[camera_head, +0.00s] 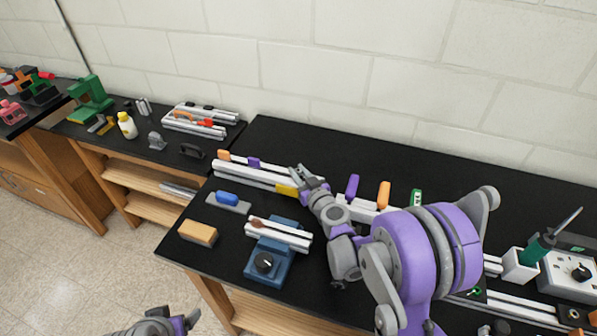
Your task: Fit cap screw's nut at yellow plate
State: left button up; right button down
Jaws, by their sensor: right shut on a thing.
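The yellow plate (287,190) sits on a silver extrusion rail (236,171) on the black bench. My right gripper (301,178) is at the right end of the yellow plate, pointing to the back left. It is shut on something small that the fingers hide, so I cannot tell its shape. I cannot make out the cap screw or its nut at this size. My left gripper (184,323) is low at the bottom edge, in front of the bench, far from the plate, and partly cut off.
Orange (224,155) and purple (253,162) pieces stand at the rail's left end. A blue vise (270,261) holding short rails, a tan block (198,233) and a blue-topped block (228,200) lie in front. The bench behind the rail is clear.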

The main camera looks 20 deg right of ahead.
jog(key=shift+f, duration=0.15)
jog(key=shift+f, duration=0.4)
jog(key=c, duration=0.6)
grip_release()
jog(key=shift+c, duration=0.2)
